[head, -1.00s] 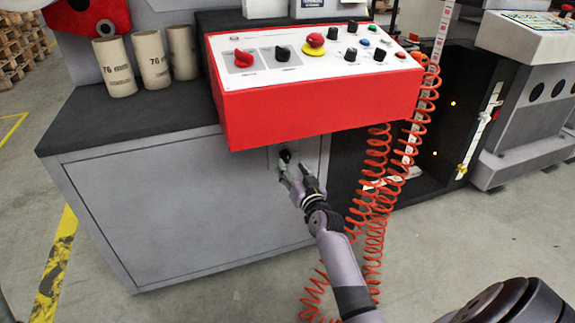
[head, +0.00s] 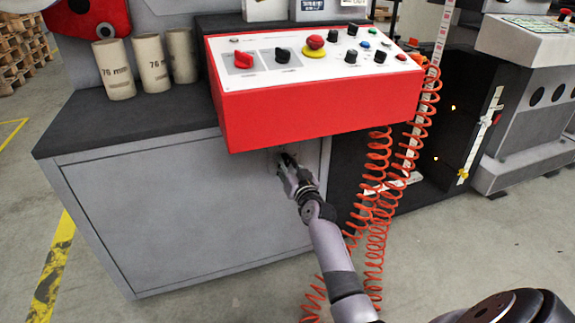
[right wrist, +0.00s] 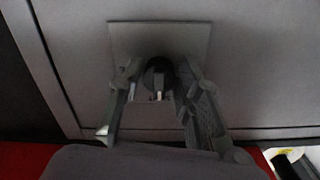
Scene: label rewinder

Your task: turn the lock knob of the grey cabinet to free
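The grey cabinet (head: 190,205) stands under the red control box. Its black lock knob (right wrist: 158,75) sits on a square plate (right wrist: 190,38), seen in the right wrist view. In the head view the fingers and the box's lower edge mostly hide the knob. My right gripper (head: 288,165) is at the cabinet front, just below the box. In the right wrist view its fingers (right wrist: 158,82) stand on both sides of the knob, close against it, and look shut on it. My left gripper is not in view.
The red control box (head: 320,115) overhangs the knob closely. Orange coiled cables (head: 378,190) hang just right of my right arm. Several cardboard cores (head: 152,62) stand on the dark cabinet top. The floor at the left front is clear.

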